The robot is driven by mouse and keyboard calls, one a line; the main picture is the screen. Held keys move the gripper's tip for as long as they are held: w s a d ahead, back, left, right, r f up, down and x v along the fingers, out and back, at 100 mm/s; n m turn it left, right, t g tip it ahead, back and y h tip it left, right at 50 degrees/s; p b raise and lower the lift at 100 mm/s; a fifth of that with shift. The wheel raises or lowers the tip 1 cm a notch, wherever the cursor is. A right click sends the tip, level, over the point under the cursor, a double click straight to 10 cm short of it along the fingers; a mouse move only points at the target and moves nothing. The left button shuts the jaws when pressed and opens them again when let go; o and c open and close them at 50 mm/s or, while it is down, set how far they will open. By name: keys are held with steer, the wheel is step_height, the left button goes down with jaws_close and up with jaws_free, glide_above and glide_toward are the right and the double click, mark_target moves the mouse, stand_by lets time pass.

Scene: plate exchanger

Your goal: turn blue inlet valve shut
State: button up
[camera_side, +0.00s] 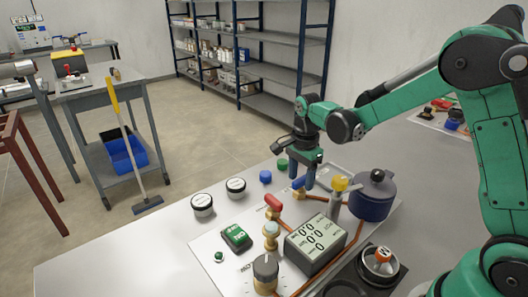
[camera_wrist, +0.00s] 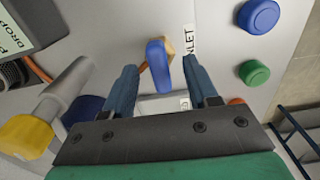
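The blue inlet valve handle (camera_wrist: 158,65) shows in the middle of the wrist view, on a brass body (camera_wrist: 166,42) next to the printed word "INLET". In the side view the blue handle (camera_side: 298,183) is partly hidden by my gripper. My gripper (camera_side: 309,182) is low over the panel at this valve. In the wrist view my gripper (camera_wrist: 160,67) is open, one finger on each side of the handle, with visible gaps. The handle lies roughly lengthwise between the fingers. Whether the fingertips reach down to its height is unclear.
A red-handled valve (camera_side: 273,201) stands left of the blue one. A yellow-topped cylinder (camera_side: 340,184) and a dark blue pot (camera_side: 372,197) stand close on the right. A display box (camera_side: 316,240) is in front. Blue (camera_side: 265,177) and green (camera_side: 282,163) caps lie behind.

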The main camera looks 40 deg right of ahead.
mark_target(301, 179)
steer(key=shift+r, duration=0.1)
steer(key=shift+r, duration=2.7)
steer(key=shift+r, duration=0.1)
steer(key=s+a+r+n+t, duration=0.2)
steer(key=s+n, duration=0.3)
steer(key=n, duration=0.4)
steer(key=s+a+r+n+t, duration=0.2)
steer(key=s+a+n+t, duration=0.2)
steer(key=n, duration=0.5)
steer(key=shift+s+t, duration=0.55)
steer(key=shift+t, duration=0.05)
